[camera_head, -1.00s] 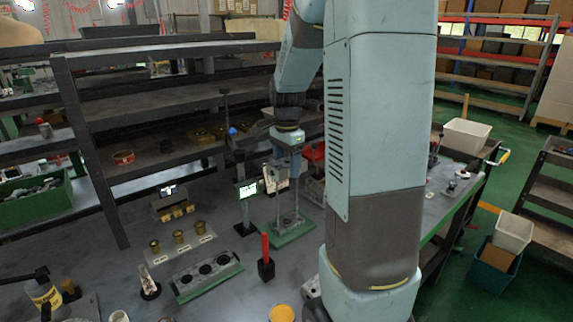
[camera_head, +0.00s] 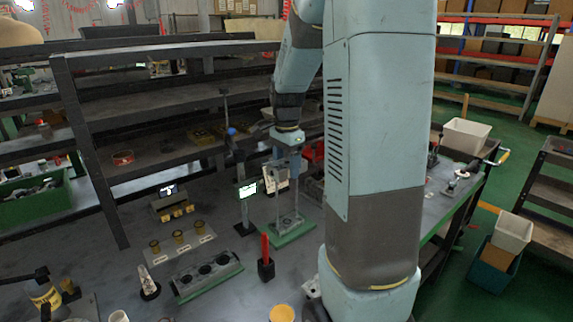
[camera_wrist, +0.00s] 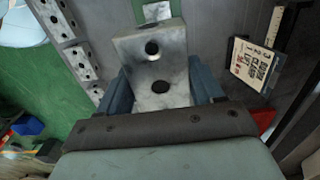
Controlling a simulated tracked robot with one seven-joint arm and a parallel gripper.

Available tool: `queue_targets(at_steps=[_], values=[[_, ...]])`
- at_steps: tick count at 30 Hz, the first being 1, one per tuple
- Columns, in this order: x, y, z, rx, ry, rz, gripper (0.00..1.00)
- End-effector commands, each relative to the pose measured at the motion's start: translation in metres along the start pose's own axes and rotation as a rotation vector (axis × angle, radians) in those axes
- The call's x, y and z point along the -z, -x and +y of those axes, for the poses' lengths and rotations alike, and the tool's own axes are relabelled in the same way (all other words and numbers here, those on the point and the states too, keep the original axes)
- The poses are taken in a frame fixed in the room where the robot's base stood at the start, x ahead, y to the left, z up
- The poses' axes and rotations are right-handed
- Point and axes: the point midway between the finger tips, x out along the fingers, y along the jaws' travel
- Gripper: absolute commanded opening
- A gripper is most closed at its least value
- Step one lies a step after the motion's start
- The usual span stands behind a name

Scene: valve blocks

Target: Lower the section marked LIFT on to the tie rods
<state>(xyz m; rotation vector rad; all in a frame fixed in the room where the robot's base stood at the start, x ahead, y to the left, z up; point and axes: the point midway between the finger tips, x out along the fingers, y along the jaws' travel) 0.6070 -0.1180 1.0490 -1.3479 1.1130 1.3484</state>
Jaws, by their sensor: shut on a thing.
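My gripper (camera_head: 286,163) is above the green base (camera_head: 293,232) on the bench. In the wrist view its two blue fingers (camera_wrist: 163,92) are shut on a grey metal section (camera_wrist: 150,45), one finger on each side. The section has a round hole in its upright face and a dark hole in its lower face. No LIFT mark is legible on it. Two thin upright tie rods (camera_head: 297,200) stand on the green base below my gripper. I cannot tell whether the rod tips touch or enter the section.
A lit display on a stand (camera_head: 247,190) is left of the rods. A printed card (camera_wrist: 255,62) is close to the right finger. A red-handled tool (camera_head: 266,258), a green tray with round holes (camera_head: 207,275) and brass parts (camera_head: 178,237) stand nearby. Dark shelving (camera_head: 160,120) is behind.

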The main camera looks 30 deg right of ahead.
Motion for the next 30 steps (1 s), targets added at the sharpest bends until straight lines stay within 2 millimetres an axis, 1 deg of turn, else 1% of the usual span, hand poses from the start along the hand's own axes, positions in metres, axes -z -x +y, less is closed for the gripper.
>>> queue_targets(at_steps=[30], values=[[0.0, -0.02, 0.0, 0.0, 0.0, 0.0, 0.16]])
